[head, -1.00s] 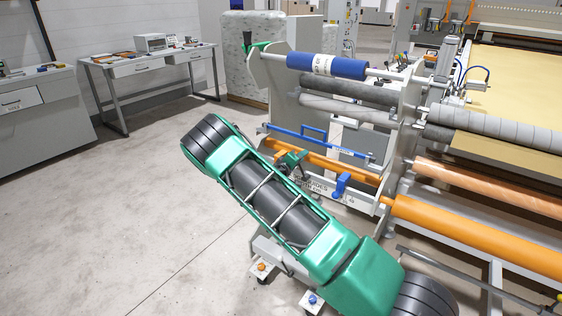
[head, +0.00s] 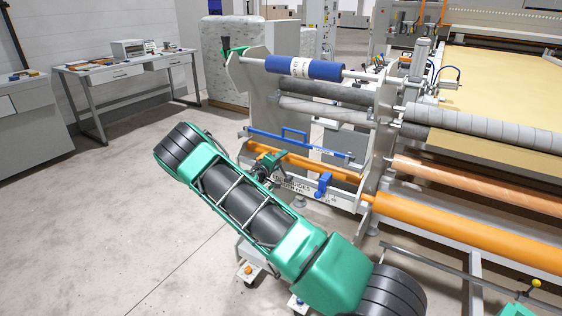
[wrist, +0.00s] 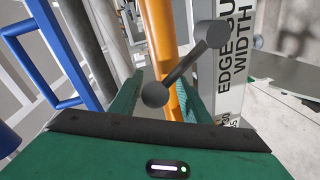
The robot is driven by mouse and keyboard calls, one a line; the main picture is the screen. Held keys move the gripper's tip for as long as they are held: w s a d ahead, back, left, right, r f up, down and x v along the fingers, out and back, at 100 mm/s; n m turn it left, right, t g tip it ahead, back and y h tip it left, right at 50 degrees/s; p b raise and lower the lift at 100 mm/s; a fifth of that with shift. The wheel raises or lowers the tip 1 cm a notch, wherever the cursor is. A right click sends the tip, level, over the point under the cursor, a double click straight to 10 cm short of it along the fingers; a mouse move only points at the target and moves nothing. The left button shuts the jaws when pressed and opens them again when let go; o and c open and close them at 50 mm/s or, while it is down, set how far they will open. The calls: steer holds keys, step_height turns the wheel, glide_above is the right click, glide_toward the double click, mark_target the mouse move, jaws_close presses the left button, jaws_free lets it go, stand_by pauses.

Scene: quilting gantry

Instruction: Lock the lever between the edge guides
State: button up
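A dark grey lever with a round ball knob (wrist: 155,95) and a thicker cylindrical end (wrist: 213,33) shows in the wrist view. It slants across an orange bar (wrist: 163,40). My gripper (wrist: 161,82) is open, its two green fingers apart, with the knob appearing between them; I cannot tell whether they touch it. In the head view my gripper (head: 266,163) is at the orange bar (head: 300,160), left of a blue edge guide (head: 322,186). The lever and the other edge guide are not clear there, where my arm and gripper cover that spot.
A white beam lettered "EDGE GU... WIDTH" (wrist: 230,65) runs close beside my right finger. A blue rail with a handle (head: 297,145) lies above the orange bar. Grey rollers (head: 330,110) and a blue roll (head: 330,70) are higher up. The floor at left is clear.

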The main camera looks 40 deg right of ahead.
steer(key=shift+s+d, duration=0.1)
steer(key=shift+s, duration=0.1)
steer(key=shift+s+a, duration=0.1)
steer(key=shift+a, duration=0.2)
steer(key=v, duration=1)
steer(key=shift+a, duration=0.1)
steer(key=s+d+r+m+g+y, duration=0.2)
steer(key=s+g, duration=0.1)
steer(key=s, duration=0.4)
steer(key=s+d+r+m+g+y, duration=0.2)
steer(key=s+m, duration=0.1)
steer(key=s, duration=0.4)
steer(key=s+d+r+m+g+y, duration=0.2)
steer(key=s+r+g, duration=0.1)
steer(key=s, duration=0.5)
steer(key=s+a+r+y, duration=0.3)
steer(key=s+a, duration=0.2)
steer(key=s, duration=0.4)
steer(key=s+a+r+y, duration=0.2)
steer(key=s+a+r, duration=0.1)
steer(key=s, duration=0.6)
steer(key=s+a+r+y, duration=0.2)
steer(key=s+a, duration=0.4)
steer(key=s, duration=0.3)
steer(key=shift+a+r+m+y, duration=0.3)
steer(key=shift+r+m+y, duration=0.1)
steer(key=shift+y, duration=0.4)
